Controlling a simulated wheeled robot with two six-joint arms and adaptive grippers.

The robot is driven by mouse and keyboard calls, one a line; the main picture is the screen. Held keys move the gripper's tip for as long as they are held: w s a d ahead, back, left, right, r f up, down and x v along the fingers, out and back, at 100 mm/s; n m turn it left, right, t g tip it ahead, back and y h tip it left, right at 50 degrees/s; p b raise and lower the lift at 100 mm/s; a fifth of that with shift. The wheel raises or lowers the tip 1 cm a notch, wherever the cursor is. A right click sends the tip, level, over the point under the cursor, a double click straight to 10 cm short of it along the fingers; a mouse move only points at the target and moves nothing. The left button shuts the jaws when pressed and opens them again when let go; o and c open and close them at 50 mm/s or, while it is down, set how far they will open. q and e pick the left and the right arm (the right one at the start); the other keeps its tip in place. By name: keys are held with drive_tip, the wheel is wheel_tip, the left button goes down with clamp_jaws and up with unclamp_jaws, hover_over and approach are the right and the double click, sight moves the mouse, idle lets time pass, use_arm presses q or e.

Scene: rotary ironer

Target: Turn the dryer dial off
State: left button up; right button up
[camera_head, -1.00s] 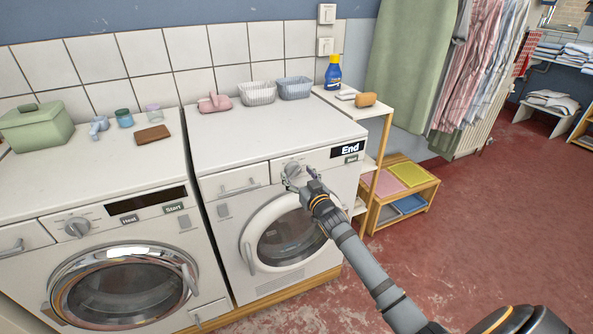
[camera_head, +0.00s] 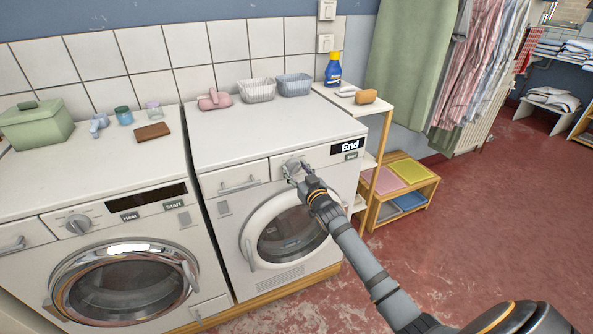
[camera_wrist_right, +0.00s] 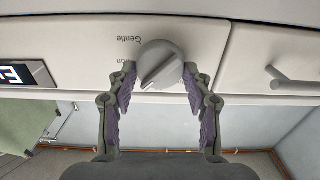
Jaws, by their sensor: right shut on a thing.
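The dryer (camera_head: 262,141) is the white machine on the right, with a display (camera_head: 348,146) that reads "End". In the head view the dial (camera_head: 291,166) is partly covered by my right gripper (camera_head: 297,174). In the right wrist view my right gripper (camera_wrist_right: 160,74) has one finger on each side of the dial and is shut on it. The dial's pointer ridge runs slantwise. My left gripper is not in view.
A washer (camera_head: 110,218) with its own dial (camera_head: 78,223) stands at the left. The dryer's round door (camera_head: 290,232) is below my right gripper. A wooden shelf (camera_head: 398,185) stands at the right. Baskets (camera_head: 258,91) are on the dryer top. The floor at right is clear.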

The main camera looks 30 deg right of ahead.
drive_tip(key=shift+r, duration=0.1)
drive_tip(key=shift+r+n+p, duration=0.1)
drive_tip(key=shift+n+p, duration=0.45)
drive_tip(key=shift+n, duration=0.05)
drive_tip(key=n+p, duration=0.2)
drive_tip(key=n, duration=0.1)
drive_tip(key=shift+a, duration=0.15)
drive_tip(key=shift+n+p, duration=0.75)
drive_tip(key=shift+n, duration=1.35)
drive_tip(key=o, duration=1.1)
drive_tip(key=shift+a+f, duration=0.1)
drive_tip(key=shift+f, duration=0.1)
drive_tip(key=shift+o, duration=0.2)
